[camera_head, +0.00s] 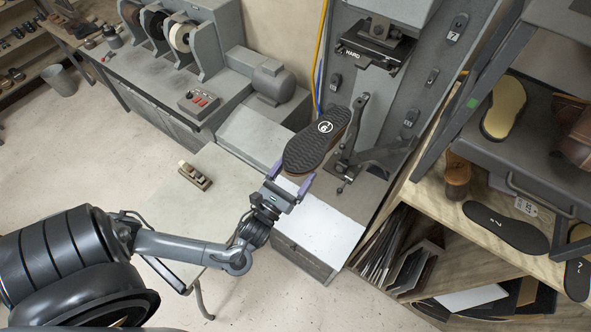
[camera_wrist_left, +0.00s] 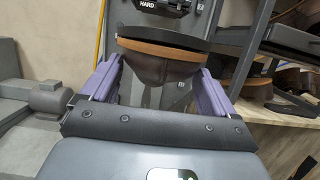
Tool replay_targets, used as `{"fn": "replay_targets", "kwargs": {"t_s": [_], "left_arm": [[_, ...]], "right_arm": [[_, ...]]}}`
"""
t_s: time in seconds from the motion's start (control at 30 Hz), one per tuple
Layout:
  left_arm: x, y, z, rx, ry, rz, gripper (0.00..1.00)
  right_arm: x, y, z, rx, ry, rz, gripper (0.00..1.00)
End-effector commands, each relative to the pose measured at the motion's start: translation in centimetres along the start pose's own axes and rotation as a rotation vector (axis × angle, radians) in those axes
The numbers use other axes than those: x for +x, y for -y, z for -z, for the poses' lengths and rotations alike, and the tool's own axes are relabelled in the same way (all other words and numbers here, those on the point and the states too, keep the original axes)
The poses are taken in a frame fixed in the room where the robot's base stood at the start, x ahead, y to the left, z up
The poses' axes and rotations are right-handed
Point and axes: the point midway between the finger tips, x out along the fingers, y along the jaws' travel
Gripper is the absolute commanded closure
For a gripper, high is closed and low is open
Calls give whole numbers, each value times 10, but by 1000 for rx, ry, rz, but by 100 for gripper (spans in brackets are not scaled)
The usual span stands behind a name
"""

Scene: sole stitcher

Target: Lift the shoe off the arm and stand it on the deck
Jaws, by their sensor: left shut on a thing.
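The shoe (camera_head: 308,150) is upside down, its dark patterned sole facing up with a round white mark. In the left wrist view the shoe (camera_wrist_left: 160,68) shows a tan welt and a dark upper between my purple fingers. My left gripper (camera_head: 291,178) is shut on the end of the shoe nearest me. The stitcher's grey arm (camera_head: 356,125) stands just right of the shoe. I cannot tell whether the shoe still rests on it. The pale flat deck (camera_head: 325,228) lies below and in front, with no object on it. My right gripper is not in view.
The stitcher head marked HARD (camera_head: 372,52) hangs above and behind the shoe. A shelf rack with soles (camera_head: 504,108) stands close on the right.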

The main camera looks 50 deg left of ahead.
Motion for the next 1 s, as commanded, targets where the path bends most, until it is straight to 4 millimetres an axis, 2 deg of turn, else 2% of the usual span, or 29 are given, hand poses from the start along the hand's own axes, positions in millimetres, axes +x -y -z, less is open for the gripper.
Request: {"fn": "replay_targets", "kwargs": {"t_s": [0.17, 0.63, 0.77, 1.0], "left_arm": [[0, 0, -1, -60, 2, 0, 84], [0, 0, -1, -697, 4, -1, 84], [1, 0, -1, -775, 3, 1, 84], [1, 0, -1, -789, 4, 1, 84]], "right_arm": [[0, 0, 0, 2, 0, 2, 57], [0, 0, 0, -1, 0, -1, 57], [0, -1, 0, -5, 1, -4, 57], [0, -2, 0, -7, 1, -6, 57]]}}
